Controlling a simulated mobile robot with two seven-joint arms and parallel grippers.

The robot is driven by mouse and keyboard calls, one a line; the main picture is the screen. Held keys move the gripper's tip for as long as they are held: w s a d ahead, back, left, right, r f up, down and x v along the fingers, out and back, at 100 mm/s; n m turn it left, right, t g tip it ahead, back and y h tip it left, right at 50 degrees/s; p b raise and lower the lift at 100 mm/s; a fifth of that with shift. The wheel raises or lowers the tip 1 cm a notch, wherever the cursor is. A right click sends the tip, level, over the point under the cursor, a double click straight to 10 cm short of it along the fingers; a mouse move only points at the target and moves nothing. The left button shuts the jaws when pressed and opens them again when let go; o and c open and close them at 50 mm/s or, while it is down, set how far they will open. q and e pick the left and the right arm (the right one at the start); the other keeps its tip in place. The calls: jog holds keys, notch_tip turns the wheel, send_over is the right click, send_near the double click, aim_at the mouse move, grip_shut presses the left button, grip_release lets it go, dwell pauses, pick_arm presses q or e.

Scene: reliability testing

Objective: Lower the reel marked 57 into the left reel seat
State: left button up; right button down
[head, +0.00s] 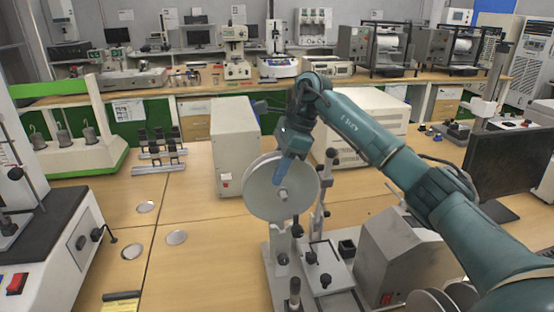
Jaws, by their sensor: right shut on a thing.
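A large pale grey reel (262,192) stands on edge in the middle of the head view. My right gripper (282,184) reaches down from above and is shut on the reel near its hub. No number can be read on the reel. The reel is above the rear left part of a grey metal fixture (310,270) with posts and black knobs. I cannot tell whether it touches the fixture. The left reel seat cannot be made out, and the reel may hide it. My left gripper is not in view.
A grey box (235,148) stands behind the reel, and a wedge-shaped grey housing (400,255) stands right of the fixture. Pale discs (428,302) show at the bottom right. The table left of the reel is mostly clear.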

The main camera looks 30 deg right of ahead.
aim_at(276, 195)
pick_arm(q)
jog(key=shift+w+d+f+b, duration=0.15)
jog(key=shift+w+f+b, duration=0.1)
jog(key=shift+b, duration=0.1)
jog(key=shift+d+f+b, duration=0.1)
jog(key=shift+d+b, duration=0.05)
jog(key=shift+b, duration=0.3)
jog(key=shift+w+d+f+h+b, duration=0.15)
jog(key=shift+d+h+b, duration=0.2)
jog(key=shift+b, duration=0.4)
pick_arm(e)
jog(key=f, duration=0.5)
jog(key=shift+w+f, duration=0.2)
jog(key=shift+f, duration=0.15)
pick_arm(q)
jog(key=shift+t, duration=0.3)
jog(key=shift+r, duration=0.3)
pick_arm(e)
jog(key=shift+r, duration=0.1)
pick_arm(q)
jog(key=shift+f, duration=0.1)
pick_arm(e)
jog(key=shift+a, duration=0.1)
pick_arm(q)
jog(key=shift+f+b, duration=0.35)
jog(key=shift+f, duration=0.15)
pick_arm(e)
jog(key=shift+f, duration=1.05)
